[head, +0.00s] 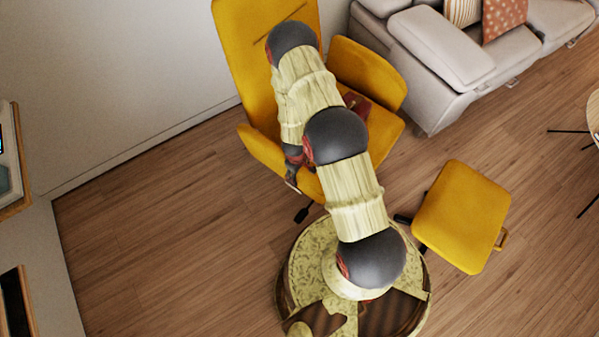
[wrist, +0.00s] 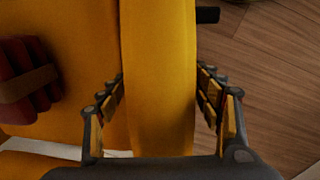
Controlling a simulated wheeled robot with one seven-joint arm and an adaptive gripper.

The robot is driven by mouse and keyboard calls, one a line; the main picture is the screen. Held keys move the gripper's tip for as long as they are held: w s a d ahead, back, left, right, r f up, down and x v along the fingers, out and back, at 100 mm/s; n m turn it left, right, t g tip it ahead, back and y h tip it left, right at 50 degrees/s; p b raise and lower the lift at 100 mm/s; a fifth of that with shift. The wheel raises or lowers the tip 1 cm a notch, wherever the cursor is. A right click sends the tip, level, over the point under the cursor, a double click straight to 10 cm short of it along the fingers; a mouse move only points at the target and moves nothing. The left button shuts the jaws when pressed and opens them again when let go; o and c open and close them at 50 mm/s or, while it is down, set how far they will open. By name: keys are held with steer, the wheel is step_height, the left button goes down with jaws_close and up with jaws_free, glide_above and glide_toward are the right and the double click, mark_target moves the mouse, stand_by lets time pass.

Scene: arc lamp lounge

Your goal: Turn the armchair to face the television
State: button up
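The yellow armchair (head: 238,55) stands at the top centre of the head view, its back near the wall and its seat front toward my base. My arm hides much of it. My gripper (head: 292,172) is low at the front of its left armrest, mostly hidden there. In the wrist view, the fingers of my gripper (wrist: 161,80) straddle a yellow upholstered part (wrist: 158,60) of the chair, one on each side. They are very close to it, but firm contact is not clear. No television can be made out for certain.
A red bundle with a brown band (wrist: 28,85) lies on the seat. A yellow ottoman (head: 462,215) stands right of my base. A grey sofa (head: 440,45) is close on the chair's right. Wall units (head: 12,200) line the left edge. The wood floor at left (head: 160,240) is clear.

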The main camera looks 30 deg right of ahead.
steer(key=shift+c, duration=1.2)
steer(key=c, duration=1.3)
steer(key=shift+c, duration=0.2)
steer(key=shift+d, duration=0.1)
